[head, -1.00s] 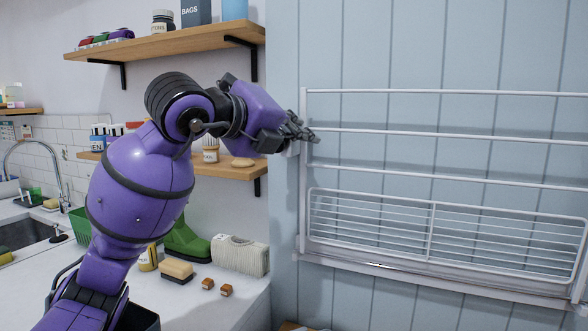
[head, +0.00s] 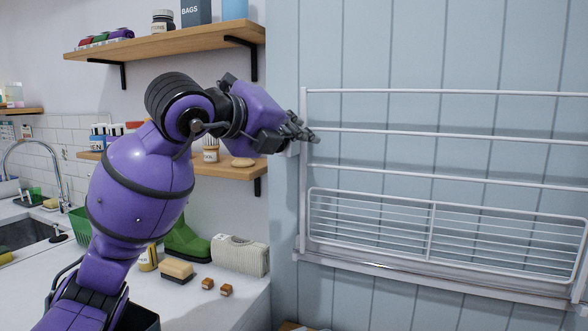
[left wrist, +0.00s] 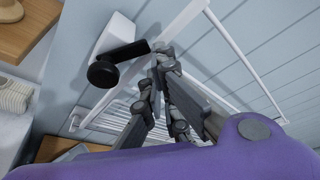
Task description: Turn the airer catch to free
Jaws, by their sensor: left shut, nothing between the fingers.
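The airer (head: 430,132) is a white wire rack folded flat against the blue panelled wall. In the left wrist view its catch shows as a black lever (left wrist: 128,52) with a round dark knob, on a white mount (left wrist: 116,30) beside the airer's frame. The lever lies aslant, its knob at the lower left. My left gripper (head: 313,136) is at the airer's upper left edge, shut and empty. In the left wrist view its fingertips (left wrist: 162,56) are close to the lever's end away from the knob; I cannot tell whether they touch. In the head view the gripper mostly hides the catch.
Wooden shelves (head: 165,44) with jars and boxes are on the wall left of the airer, the lower one behind my arm. Below, a white counter (head: 200,300) holds a brush, a green boot and small items. The wall right of the gripper carries only the airer.

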